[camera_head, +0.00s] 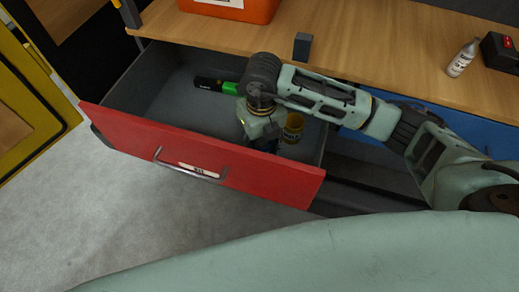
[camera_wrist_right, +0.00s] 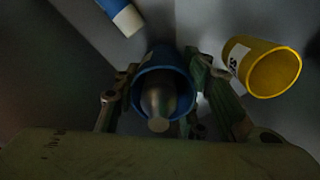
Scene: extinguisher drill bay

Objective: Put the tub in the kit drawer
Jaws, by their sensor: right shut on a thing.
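The kit drawer (camera_head: 240,160), with a red front and grey inside, is pulled open. My right gripper (camera_head: 264,142) reaches down into it. In the right wrist view a blue tub (camera_wrist_right: 147,80) sits between the fingers, and the gripper is shut on it. A grey rounded thing (camera_wrist_right: 158,103) shows at the tub's open mouth; I cannot tell what it is. In the head view my arm and gripper mostly hide the blue tub. A yellow tub (camera_head: 292,127) stands in the drawer just right of the gripper, apart from it; it also shows in the right wrist view (camera_wrist_right: 272,73). My left gripper is not seen.
A black and green item (camera_head: 215,86) lies at the drawer's back. A blue and white item (camera_wrist_right: 122,15) shows in the right wrist view. The wooden bench (camera_head: 370,40) above holds an orange bin (camera_head: 235,9), a white bottle (camera_head: 463,58) and a black case (camera_head: 500,50). The drawer's left part is clear.

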